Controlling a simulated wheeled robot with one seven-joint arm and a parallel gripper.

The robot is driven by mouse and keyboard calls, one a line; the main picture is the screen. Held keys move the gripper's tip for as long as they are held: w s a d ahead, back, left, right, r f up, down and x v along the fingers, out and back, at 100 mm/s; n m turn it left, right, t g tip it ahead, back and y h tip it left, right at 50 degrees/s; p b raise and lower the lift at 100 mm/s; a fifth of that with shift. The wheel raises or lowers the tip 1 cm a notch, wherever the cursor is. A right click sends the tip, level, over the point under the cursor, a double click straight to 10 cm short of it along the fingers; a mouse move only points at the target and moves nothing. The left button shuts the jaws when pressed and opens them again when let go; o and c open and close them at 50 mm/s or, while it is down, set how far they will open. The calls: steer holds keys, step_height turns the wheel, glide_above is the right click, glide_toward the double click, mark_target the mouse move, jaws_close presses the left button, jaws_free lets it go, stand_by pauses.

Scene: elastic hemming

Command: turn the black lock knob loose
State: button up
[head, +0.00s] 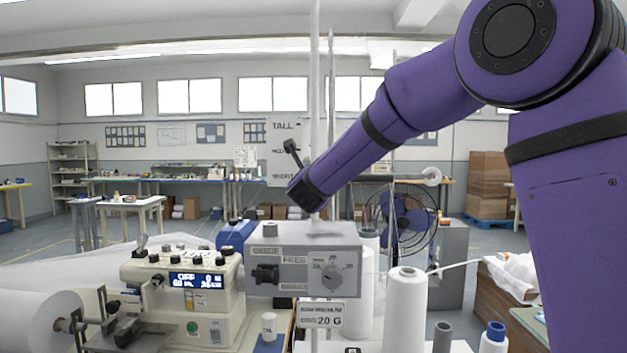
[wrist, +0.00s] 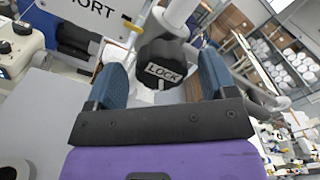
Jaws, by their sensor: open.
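The black lock knob (wrist: 165,60) shows in the wrist view, lobed, with a white "LOCK" label facing the camera. It sits by a pale post (wrist: 180,14). My gripper (wrist: 161,68) is open, with one blue-grey finger to the left of the knob and the other to the right. Gaps seem to show between knob and fingers, so I see no clear grip. In the head view the dark end of my arm (head: 306,194) is beside the white vertical post (head: 314,90) above a grey control box. I cannot make out the knob there.
The grey control box (head: 345,259) with a dial and "20 G" sign stands below my arm. A cream machine with a blue display (head: 200,280) is at its left. A white thread cone (head: 405,310) and a fan (head: 400,222) are to the right.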

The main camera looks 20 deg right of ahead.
steer(key=shift+w+d, duration=0.25)
steer(key=shift+w, duration=0.4)
steer(key=c, duration=0.9)
steer(key=shift+c, duration=0.2)
